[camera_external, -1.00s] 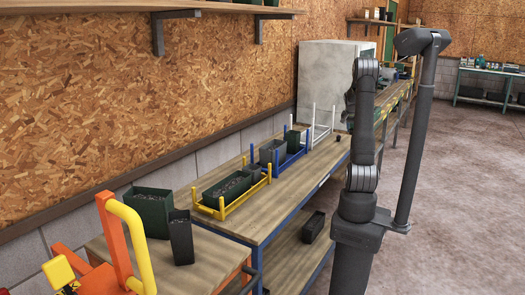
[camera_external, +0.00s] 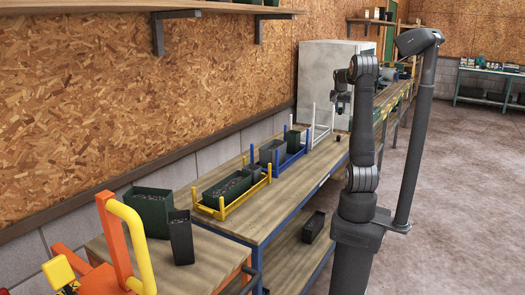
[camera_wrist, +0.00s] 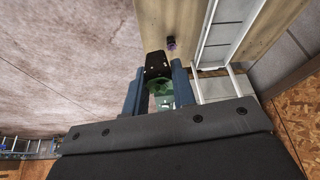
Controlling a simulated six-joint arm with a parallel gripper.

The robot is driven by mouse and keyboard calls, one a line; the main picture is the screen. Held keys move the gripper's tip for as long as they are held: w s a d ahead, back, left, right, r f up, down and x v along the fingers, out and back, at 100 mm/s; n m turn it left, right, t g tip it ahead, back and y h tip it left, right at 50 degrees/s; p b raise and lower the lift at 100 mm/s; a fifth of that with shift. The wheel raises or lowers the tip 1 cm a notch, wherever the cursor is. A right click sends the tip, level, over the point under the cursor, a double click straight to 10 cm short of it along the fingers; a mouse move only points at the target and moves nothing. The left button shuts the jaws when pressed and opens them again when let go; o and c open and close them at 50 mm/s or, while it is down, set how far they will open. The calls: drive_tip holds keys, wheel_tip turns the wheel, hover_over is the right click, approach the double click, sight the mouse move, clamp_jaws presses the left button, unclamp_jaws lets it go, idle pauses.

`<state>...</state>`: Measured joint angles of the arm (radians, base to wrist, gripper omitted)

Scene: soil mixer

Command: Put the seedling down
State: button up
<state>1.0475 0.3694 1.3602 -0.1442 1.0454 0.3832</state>
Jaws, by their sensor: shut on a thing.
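The seedling shows in the wrist view as a black pot-like block (camera_wrist: 157,66) with a pale green part (camera_wrist: 162,96) on the camera's side. My gripper (camera_wrist: 156,84) is shut on it, with one finger on each side. In the external view my gripper (camera_external: 341,106) hangs above the far end of the workbench (camera_external: 315,170), near the white rack. The held seedling is too small there to make out clearly. In the wrist view the bench top (camera_wrist: 215,14) lies beyond the seedling.
A small dark pot (camera_external: 338,138) stands on the bench; it also shows in the wrist view (camera_wrist: 170,42). The white rack (camera_external: 321,128) is close by. Blue (camera_external: 291,161) and yellow (camera_external: 233,208) racks hold dark containers nearer the camera. A grey cabinet (camera_external: 318,75) stands behind.

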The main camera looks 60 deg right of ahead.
drive_tip(key=w+a+n+t+y, duration=0.25)
drive_tip(key=w+a+n, duration=0.55)
drive_tip(key=w+a, duration=1.6)
drive_tip(key=w+a+n+t+y, duration=0.1)
drive_tip(key=w+a+n, duration=0.15)
drive_tip(key=a, duration=1.25)
drive_tip(key=w+a+n+y, duration=0.15)
drive_tip(key=a+n, duration=0.25)
drive_tip(key=a, duration=1.1)
drive_tip(key=n+g+y, duration=0.1)
drive_tip(key=n+y, duration=0.2)
drive_tip(key=n, duration=0.7)
hover_over(215, 250)
drive_tip(key=d, duration=0.2)
drive_tip(key=f, duration=1.8)
drive_tip(key=shift+s+a, duration=0.2)
drive_tip(key=shift+s, duration=0.2)
drive_tip(key=shift+s+a+f, duration=0.1)
drive_tip(key=shift+a+f, duration=0.1)
drive_tip(key=shift+f, duration=1.8)
drive_tip(key=shift+f, duration=0.1)
